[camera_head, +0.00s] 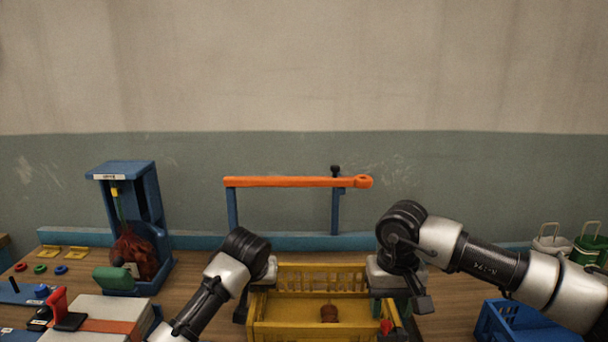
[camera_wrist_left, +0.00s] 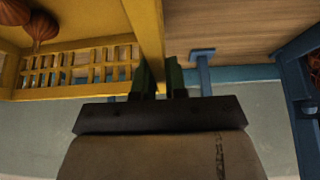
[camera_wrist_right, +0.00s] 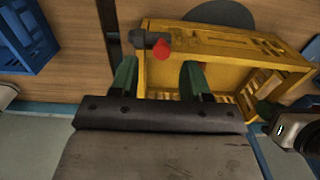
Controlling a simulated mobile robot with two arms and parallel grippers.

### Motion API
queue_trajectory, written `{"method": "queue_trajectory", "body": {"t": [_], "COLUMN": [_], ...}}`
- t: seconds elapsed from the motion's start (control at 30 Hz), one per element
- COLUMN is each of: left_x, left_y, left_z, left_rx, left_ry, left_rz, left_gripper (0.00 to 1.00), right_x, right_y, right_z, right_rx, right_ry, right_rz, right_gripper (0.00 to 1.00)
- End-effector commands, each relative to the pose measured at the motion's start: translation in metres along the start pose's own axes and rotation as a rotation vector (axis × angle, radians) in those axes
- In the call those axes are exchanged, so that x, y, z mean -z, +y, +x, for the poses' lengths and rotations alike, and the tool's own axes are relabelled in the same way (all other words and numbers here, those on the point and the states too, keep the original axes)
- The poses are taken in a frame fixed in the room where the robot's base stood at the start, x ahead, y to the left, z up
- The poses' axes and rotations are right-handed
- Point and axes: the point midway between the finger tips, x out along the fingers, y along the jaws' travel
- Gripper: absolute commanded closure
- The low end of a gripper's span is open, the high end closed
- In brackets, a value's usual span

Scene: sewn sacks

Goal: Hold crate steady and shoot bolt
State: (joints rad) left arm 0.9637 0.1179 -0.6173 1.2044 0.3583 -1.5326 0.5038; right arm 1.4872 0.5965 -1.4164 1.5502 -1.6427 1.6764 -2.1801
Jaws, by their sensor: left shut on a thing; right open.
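The yellow crate (camera_head: 280,328) stands on the table in front of me, with a small brown sack (camera_head: 328,313) inside. My left gripper (camera_head: 245,300) is shut on the crate's left wall; the left wrist view shows its green fingers (camera_wrist_left: 160,75) on the yellow rim (camera_wrist_left: 148,30). My right gripper (camera_head: 405,300) is open at the crate's right side. In the right wrist view its fingers (camera_wrist_right: 157,72) are spread, empty, near the bolt's red knob (camera_wrist_right: 161,50). The red knob (camera_head: 386,327) also shows at the crate's front right corner. Its dark mount is partly hidden.
A blue stand (camera_head: 150,200) with a dark red sack (camera_head: 135,252) is at left. An orange bar (camera_head: 290,182) on blue posts stands behind the crate. A blue crate (camera_head: 515,325) is at right. Green and white containers (camera_head: 590,245) stand far right.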

Motion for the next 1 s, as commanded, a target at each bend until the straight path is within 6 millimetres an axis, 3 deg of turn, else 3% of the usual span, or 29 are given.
{"method": "queue_trajectory", "body": {"t": [0.43, 0.8, 0.83, 1.0], "left_x": [0.0, 0.0, 0.0, 0.0], "left_y": [0.001, 0.001, 0.001, 0.001], "left_z": [-0.001, -0.001, -0.001, -0.001], "left_rx": [-0.002, -0.002, -0.002, -0.002], "left_ry": [0.001, 0.001, 0.001, 0.0], "left_rz": [0.001, 0.001, 0.001, 0.001], "left_gripper": [1.0, 1.0, 0.83, 0.57], "right_x": [0.0, 0.0, 0.0, 0.0], "right_y": [-0.001, 0.0, 0.0, 0.0], "right_z": [-0.044, -0.051, -0.051, -0.051], "right_rx": [0.0, 0.0, 0.0, 0.0], "right_ry": [0.002, -0.001, -0.001, 0.0], "right_rz": [0.0, 0.0, 0.0, 0.0], "right_gripper": [0.53, 0.53, 0.53, 0.53]}}
